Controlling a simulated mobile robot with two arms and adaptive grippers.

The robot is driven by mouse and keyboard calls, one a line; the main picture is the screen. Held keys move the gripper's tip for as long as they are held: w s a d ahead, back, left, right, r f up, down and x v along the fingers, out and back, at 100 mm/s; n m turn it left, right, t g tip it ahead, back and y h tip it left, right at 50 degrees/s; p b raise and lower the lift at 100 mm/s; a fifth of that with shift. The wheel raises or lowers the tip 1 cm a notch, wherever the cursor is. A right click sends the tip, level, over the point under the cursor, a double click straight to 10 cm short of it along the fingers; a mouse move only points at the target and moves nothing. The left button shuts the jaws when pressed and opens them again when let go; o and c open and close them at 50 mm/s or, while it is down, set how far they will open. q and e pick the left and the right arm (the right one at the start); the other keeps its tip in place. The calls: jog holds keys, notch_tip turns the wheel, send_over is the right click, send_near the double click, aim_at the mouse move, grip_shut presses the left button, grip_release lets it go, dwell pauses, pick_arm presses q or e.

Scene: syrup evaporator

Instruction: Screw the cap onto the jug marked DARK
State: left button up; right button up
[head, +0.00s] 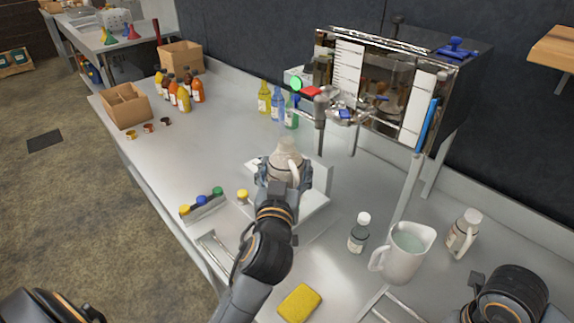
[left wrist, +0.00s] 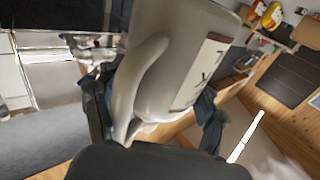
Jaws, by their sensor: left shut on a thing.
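A pale beige jug (head: 287,158) with a side handle is in my left gripper (head: 284,182), whose fingers are shut around its body. In the left wrist view the jug (left wrist: 190,60) fills the middle, with its handle to the left and part of a label; I cannot read DARK on it. Whether its narrow top is capped is unclear. It is over a white platform (head: 315,205); contact is hidden. A similar jug (head: 465,232) stands at the right. Yellow, blue and green caps (head: 202,200) sit in a rack. My right gripper is out of view.
A measuring pitcher (head: 405,252), a dark bottle with a white cap (head: 359,232) and a yellow sponge (head: 299,303) are on the right and front. The evaporator tank (head: 385,85) and valve overhang the back. Cardboard box (head: 127,106) and bottles (head: 180,90) stand left.

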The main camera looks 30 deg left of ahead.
aim_at(289, 175)
pick_arm(q)
jog(key=s+r, duration=0.1)
jog(key=s+d+r, duration=0.1)
jog(key=s, duration=0.1)
jog(key=s+d+r, duration=0.1)
jog(key=s, duration=0.1)
jog(key=shift+s+d, duration=0.15)
jog(key=shift+d, duration=0.05)
jog(key=shift+f, duration=0.1)
dwell(0.4)
